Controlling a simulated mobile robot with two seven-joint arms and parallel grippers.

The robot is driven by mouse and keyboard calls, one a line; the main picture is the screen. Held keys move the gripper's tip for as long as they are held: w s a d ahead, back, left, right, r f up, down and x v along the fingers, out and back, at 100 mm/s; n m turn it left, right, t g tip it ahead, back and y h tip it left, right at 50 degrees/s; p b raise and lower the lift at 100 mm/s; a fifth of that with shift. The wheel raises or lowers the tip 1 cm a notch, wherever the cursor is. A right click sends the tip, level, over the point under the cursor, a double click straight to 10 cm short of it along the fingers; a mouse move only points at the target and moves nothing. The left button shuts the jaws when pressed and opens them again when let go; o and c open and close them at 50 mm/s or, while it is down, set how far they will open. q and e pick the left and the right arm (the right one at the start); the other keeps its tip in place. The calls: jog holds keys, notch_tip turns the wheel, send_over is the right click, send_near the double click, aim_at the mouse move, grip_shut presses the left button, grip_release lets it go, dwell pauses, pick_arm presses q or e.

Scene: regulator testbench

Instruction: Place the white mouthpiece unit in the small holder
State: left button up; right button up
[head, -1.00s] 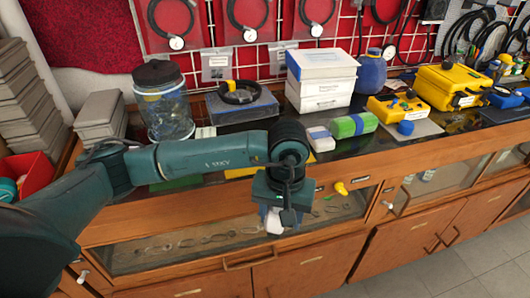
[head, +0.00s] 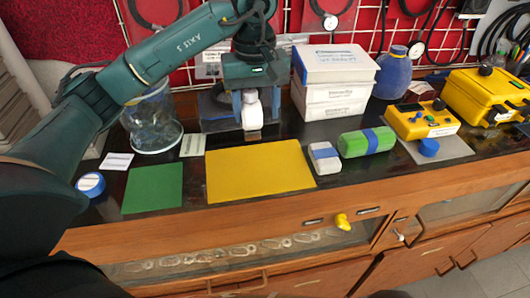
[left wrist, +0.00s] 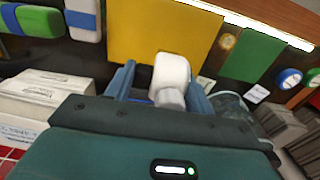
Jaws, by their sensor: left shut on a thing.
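My left gripper (head: 251,108) is shut on the white mouthpiece unit (head: 252,117), which hangs upright below the jaws. In the head view it shows above or behind the yellow mat's (head: 260,171) far edge; its exact height over the bench is hard to tell. In the left wrist view the white unit (left wrist: 171,72) sticks out between the fingers (left wrist: 160,88), in front of the yellow mat (left wrist: 140,35). I cannot pick out the small holder with certainty. My right gripper is not in view.
A green mat (head: 153,188) lies left of the yellow one. A glass jar (head: 155,125) and white boxes (head: 335,82) stand behind. A white-and-blue block (head: 324,157), a green roll (head: 366,142) and a yellow device (head: 425,122) are to the right. The yellow mat is bare.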

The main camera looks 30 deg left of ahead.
aim_at(256, 130)
pick_arm(q)
jog(key=f, duration=0.5)
jog(key=shift+s+f, duration=0.2)
jog(key=shift+s, duration=0.05)
jog(key=shift+f+p, duration=0.35)
jog(key=shift+f, duration=1.75)
jog(key=shift+f, duration=0.1)
jog(key=shift+f+b, duration=0.15)
jog(key=shift+b, duration=0.15)
jog(key=o, duration=1.1)
